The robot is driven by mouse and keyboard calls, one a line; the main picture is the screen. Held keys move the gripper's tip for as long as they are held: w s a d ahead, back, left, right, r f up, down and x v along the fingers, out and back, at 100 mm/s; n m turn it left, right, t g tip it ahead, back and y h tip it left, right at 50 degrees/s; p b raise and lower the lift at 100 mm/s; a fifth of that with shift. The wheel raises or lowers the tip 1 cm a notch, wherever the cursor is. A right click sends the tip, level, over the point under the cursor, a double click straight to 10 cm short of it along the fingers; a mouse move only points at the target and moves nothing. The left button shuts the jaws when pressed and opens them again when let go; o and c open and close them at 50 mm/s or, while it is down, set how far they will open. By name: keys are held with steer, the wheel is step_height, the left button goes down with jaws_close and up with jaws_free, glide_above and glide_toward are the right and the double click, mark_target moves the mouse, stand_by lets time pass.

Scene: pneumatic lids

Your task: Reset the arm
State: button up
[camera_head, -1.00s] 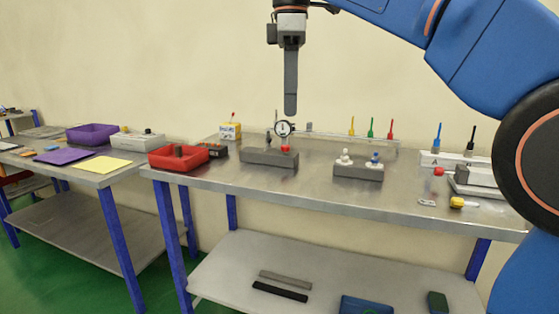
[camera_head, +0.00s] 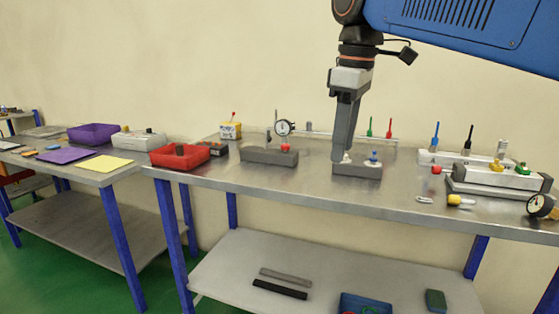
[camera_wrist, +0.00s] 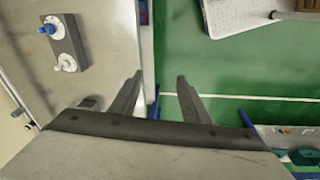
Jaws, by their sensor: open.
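My gripper (camera_head: 340,155) hangs down in the head view, in front of the grey block (camera_head: 350,171) with white and blue fittings. Its two fingers nearly line up there, so the gap does not show. In the wrist view my gripper (camera_wrist: 158,78) has its fingers spread with nothing between them. The fingers lie over the table's edge and the green floor. The same grey block (camera_wrist: 66,45) is off to the upper left there, apart from the fingers. Its blue fitting (camera_head: 374,157) and white fitting (camera_wrist: 66,63) are in place.
The metal table (camera_head: 310,188) carries another grey block (camera_head: 265,157) with a red knob, a dial gauge (camera_head: 284,128) and a red tray (camera_head: 180,155). At the right are a fixture with yellow and green parts (camera_head: 500,180) and another gauge (camera_head: 540,205). Bare tabletop lies along the front.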

steer(key=s+d+f+m+t, duration=0.1)
steer(key=s+d+f+m, duration=0.3)
steer(key=f, duration=0.6)
steer(key=s+d+f+m+t, duration=0.1)
steer(key=s+d+f+m, duration=0.3)
steer(key=f, duration=0.7)
steer(key=s+d+f+m+t, duration=0.1)
steer(key=s+d+f+m, duration=0.3)
steer(key=s+d+f, duration=0.4)
step_height(320, 180, down, 3)
steer(key=shift+s+r+t+h, duration=0.1)
steer(key=shift+s+t+h, duration=0.2)
steer(key=shift+s, duration=0.45)
steer(key=shift+d, duration=0.1)
steer(key=shift+c, duration=0.3)
